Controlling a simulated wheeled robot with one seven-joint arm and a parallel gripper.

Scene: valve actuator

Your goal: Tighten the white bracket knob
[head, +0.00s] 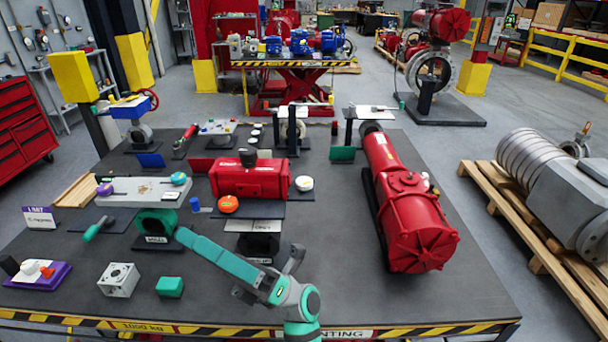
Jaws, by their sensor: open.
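A white round knob (304,183) sits at the right end of the red actuator box (250,180) near the table's middle. Its fine details are too small to tell. My gripper (267,275) is at the front centre, with its grey finger parts spread apart. It is nearer the front edge than the white knob and clearly apart from it. A second white rounded part (31,267) rests on a purple base at the front left.
An orange knob (228,204) lies in front of the red box. A long red cylinder actuator (402,215) stands to the right. A black ring (258,245) stands behind my gripper. A grey block (119,280) and teal block (170,286) lie front left. The table's front right is clear.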

